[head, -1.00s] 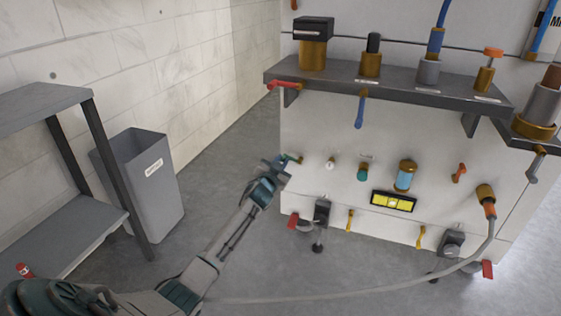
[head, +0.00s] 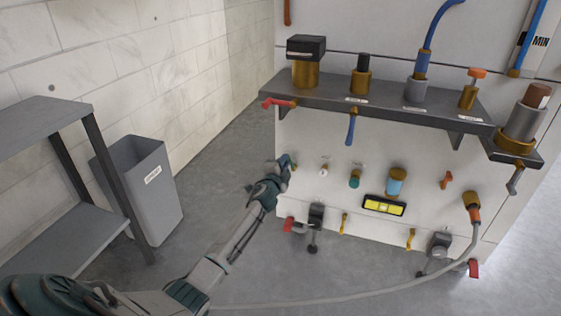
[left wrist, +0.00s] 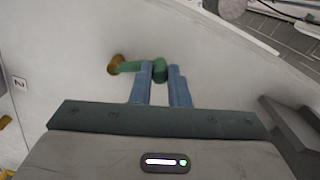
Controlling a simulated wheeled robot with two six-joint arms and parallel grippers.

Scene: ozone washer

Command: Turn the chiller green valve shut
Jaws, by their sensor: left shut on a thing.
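The green valve (left wrist: 127,67) shows in the left wrist view as a green handle on a brass stem that comes out of the white panel. My left gripper (left wrist: 160,82) is shut on the handle's end, with one blue finger on each side. In the head view my left gripper (head: 286,166) is at the left edge of the white panel, below the grey shelf, and it mostly hides the valve. My right gripper is not in view.
The white panel (head: 330,200) also carries a teal knob (head: 355,179), a blue cylinder (head: 397,182) and a yellow display (head: 384,205). A grey shelf (head: 390,108) with a red handle (head: 277,102) juts out above. A grey bin (head: 150,200) stands left.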

